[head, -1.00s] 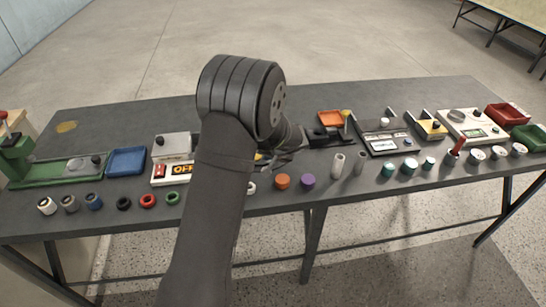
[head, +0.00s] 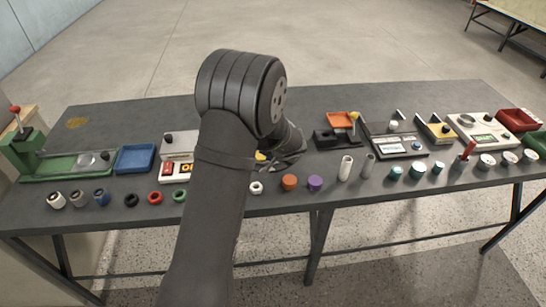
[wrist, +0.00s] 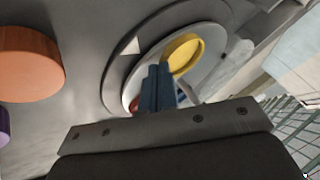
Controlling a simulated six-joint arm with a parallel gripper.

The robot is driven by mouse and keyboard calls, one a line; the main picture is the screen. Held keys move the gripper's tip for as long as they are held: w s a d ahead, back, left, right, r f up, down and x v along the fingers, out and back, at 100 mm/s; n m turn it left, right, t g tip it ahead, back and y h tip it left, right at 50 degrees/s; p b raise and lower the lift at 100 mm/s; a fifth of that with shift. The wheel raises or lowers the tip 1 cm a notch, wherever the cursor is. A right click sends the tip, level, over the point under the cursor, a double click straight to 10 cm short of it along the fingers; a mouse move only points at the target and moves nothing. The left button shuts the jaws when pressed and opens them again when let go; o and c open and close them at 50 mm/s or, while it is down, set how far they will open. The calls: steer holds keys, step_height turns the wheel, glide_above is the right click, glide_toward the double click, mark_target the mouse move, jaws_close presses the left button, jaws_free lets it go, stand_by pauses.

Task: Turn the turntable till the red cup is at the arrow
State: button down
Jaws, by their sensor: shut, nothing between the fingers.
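In the wrist view the turntable (wrist: 128,72) is a pale disc on a dark round base. A yellow cup (wrist: 186,53) stands on it, just beyond my fingers. A small white triangle (wrist: 132,47), which looks like the arrow, is on the base at the disc's upper left. My gripper (wrist: 158,70) is shut and empty, its fingers over the disc beside the yellow cup; contact cannot be told. Small patches of red (wrist: 181,97) show beside the fingers, mostly hidden. In the head view my arm hides most of the turntable; a bit of the yellow cup (head: 261,156) shows.
An orange knob-like piece (head: 289,182) and a purple one (head: 315,183) stand in front of the turntable. White and grey tubes (head: 346,168) are to their right. A blue tray (head: 135,158) and a switch box lie left. The table's back strip is mostly clear.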

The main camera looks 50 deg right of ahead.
steer(key=shift+w+a, duration=0.1)
steer(key=shift+w+a+m+g+h, duration=0.25)
steer(key=shift+w+a+m+h, duration=0.25)
steer(key=shift+m, duration=0.2)
steer(key=shift+w+a+m+g+h, duration=0.25)
steer(key=shift+w+a+m+h, duration=0.1)
steer(key=shift+w+m, duration=0.3)
steer(key=shift+w+a+m, duration=0.1)
steer(key=shift+w+a, duration=0.15)
steer(key=shift+w, duration=0.35)
steer(key=shift+w+a+m, duration=0.1)
steer(key=shift+w+a, duration=0.1)
steer(key=shift+w, duration=0.45)
steer(key=shift+w+a+m, duration=0.1)
steer(key=shift+w+a, duration=0.15)
steer(key=shift+w, duration=0.35)
